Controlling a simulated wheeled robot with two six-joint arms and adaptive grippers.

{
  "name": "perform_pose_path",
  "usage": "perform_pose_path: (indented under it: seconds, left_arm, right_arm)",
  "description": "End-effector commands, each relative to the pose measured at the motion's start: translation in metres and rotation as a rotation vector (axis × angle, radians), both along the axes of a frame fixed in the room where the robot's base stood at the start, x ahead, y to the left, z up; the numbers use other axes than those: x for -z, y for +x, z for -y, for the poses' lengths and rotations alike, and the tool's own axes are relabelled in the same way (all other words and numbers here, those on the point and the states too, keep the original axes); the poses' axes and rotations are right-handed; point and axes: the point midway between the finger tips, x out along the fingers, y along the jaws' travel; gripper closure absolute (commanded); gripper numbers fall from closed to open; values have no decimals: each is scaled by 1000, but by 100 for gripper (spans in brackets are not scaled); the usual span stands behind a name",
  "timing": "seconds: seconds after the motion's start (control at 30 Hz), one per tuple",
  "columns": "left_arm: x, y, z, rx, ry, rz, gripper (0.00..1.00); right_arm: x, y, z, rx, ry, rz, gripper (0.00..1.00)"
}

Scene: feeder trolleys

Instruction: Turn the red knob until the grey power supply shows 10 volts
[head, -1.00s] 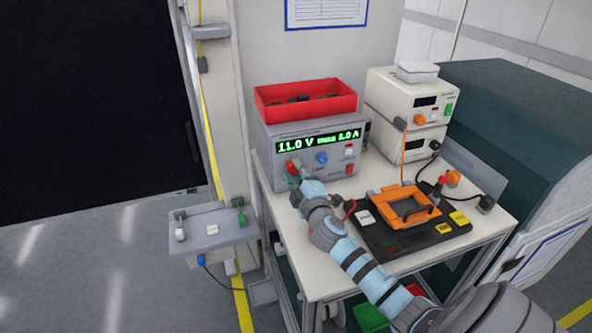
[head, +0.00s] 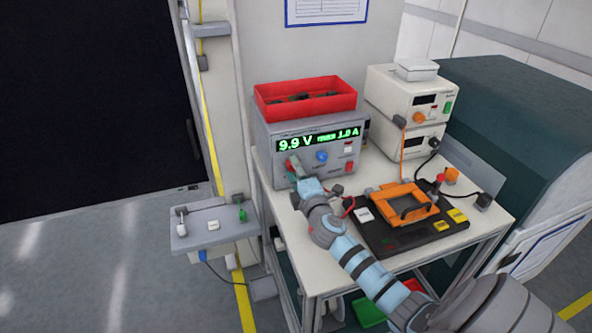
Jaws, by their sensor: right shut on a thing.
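The grey power supply (head: 270,150) stands on the white trolley top. Its green display (head: 318,138) reads 9.9 V on the left and 1.0 A on the right; the small word between is hard to read. The red knob (head: 289,162) is at the lower left of its front panel, partly hidden. My right gripper (head: 293,167) is shut on the red knob, with its arm reaching up from the lower right. A blue knob (head: 321,157) sits to the right of it, untouched. My left gripper is not in view.
A red bin (head: 305,104) of dark parts stands on the power supply. Cream instruments (head: 400,100) stand to the right. A black fixture with an orange frame (head: 404,203) lies in front of them, close to my right arm. A grey side shelf (head: 215,240) is at the left.

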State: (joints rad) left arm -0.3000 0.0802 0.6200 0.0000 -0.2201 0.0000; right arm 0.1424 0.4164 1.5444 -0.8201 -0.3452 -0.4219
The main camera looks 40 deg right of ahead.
Motion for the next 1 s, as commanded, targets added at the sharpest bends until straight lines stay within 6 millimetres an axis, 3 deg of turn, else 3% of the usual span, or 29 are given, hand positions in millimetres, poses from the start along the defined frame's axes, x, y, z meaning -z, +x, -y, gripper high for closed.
perform_pose_path:
  seconds: [0.07,0.1,0.23,0.57,0.67,1.0]
  left_arm:
    - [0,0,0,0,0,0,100]
    - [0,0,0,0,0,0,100]
    - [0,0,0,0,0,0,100]
    - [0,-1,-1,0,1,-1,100]
    - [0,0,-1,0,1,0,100]
    - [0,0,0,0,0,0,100]
  right_arm:
    - [1,0,0,1,2,-1,97]
    - [1,0,0,1,2,-1,68]
    - [1,0,0,0,2,-2,49]
    - [0,-3,-2,-1,1,0,49]
    - [1,-18,-7,-2,0,-1,49]
    - [1,-100,-35,-1,2,-3,49]
